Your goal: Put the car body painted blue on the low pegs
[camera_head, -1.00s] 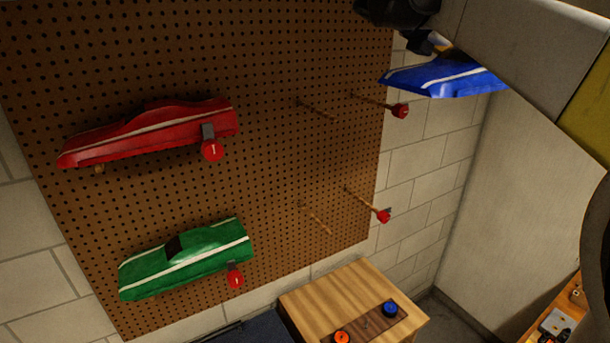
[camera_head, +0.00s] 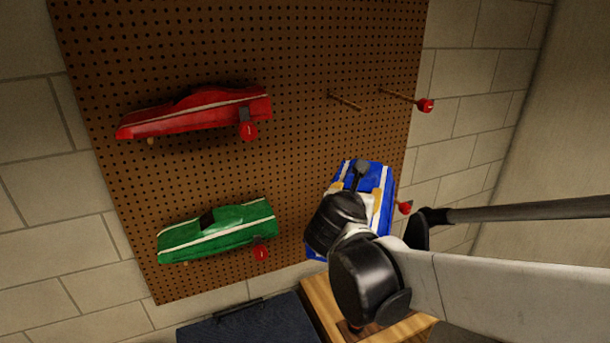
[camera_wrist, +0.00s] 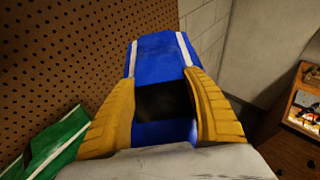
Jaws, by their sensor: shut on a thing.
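The blue car body (camera_head: 379,178) with white stripes is in my gripper (camera_head: 352,200), in front of the pegboard's lower right. In the wrist view the yellow finger pads (camera_wrist: 163,105) press on both sides of the blue body (camera_wrist: 155,55), around its dark window. In the head view, one low peg with a red tip (camera_head: 404,207) shows just right of the body. The other low peg is hidden behind the body or my arm. I cannot tell whether the body touches the pegs.
The red car body (camera_head: 195,113) and green car body (camera_head: 217,232) sit on pegs at left. Two upper-right pegs, a bare one (camera_head: 345,102) and a red-tipped one (camera_head: 425,105), are empty. A wooden cabinet (camera_head: 322,305) stands below. A wall is at right.

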